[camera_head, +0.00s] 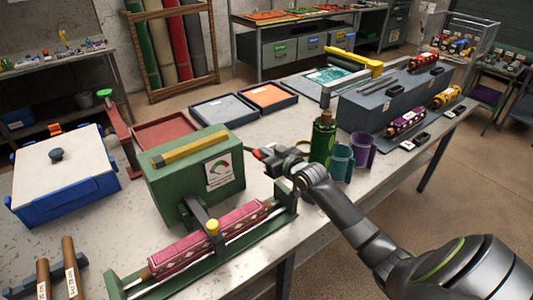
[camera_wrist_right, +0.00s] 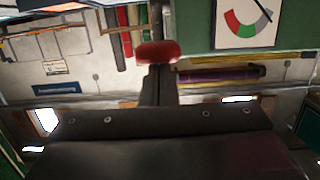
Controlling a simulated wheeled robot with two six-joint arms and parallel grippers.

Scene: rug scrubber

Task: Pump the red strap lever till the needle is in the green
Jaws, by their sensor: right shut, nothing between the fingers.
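The green press box (camera_head: 195,185) stands on the table with a yellow bar on top. Its gauge (camera_head: 218,170) faces me, with a red and a green part; it also shows in the right wrist view (camera_wrist_right: 245,20). I cannot tell surely where the needle points. My right gripper (camera_head: 256,153) is shut and empty beside the box's right side. A red rounded end, which looks like the strap lever's grip (camera_wrist_right: 158,52), shows in front of my right fingers; I cannot tell if they touch it. My left gripper is not in view.
A patterned red roll (camera_head: 210,238) lies in a green cradle before the box. A green bottle (camera_head: 322,140) and cups (camera_head: 342,162) stand close to my right arm. A blue bin (camera_head: 65,190) is at left; flat trays (camera_head: 222,109) lie behind.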

